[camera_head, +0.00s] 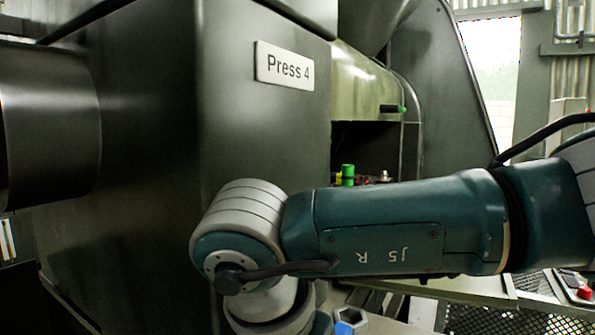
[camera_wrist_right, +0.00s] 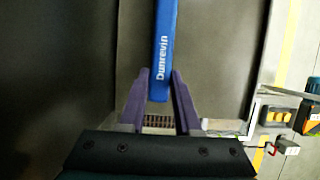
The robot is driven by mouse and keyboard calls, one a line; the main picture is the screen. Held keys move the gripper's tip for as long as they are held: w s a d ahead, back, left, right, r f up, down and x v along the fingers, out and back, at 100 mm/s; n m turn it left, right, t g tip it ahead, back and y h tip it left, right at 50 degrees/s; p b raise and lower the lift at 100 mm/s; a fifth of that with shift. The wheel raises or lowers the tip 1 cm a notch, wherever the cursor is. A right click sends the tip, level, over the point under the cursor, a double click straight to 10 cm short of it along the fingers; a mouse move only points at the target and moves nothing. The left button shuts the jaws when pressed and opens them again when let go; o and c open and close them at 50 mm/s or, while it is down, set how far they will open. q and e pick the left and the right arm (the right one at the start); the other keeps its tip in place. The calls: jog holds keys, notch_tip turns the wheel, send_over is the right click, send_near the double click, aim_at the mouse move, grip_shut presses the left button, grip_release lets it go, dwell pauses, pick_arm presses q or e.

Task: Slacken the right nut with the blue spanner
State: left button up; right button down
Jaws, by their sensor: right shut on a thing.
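The blue spanner (camera_wrist_right: 164,40) shows as a long blue bar lettered "Dunrevin" in the right wrist view, running up out of the top edge. My right gripper (camera_wrist_right: 160,75) is shut on its lower part, with one purple finger on each side. The spanner's far end is out of that view. In the head view my right arm crosses from the right and the gripper itself is hidden. A small grey hexagonal piece with blue beside it (camera_head: 350,321) shows at the bottom edge; I cannot tell whether it is a nut or part of the spanner. My left gripper is not in view.
A large dark machine labelled "Press 4" (camera_head: 284,66) fills the left and middle, close to my arm. A green knob (camera_head: 347,174) shows behind the arm. In the right wrist view, a box with orange buttons (camera_wrist_right: 275,115) stands at the right.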

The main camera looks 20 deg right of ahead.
dwell(0.4)
notch_tip(320, 180, up, 7)
jog(key=p, duration=0.5)
jog(key=shift+r, duration=0.1)
dwell(0.4)
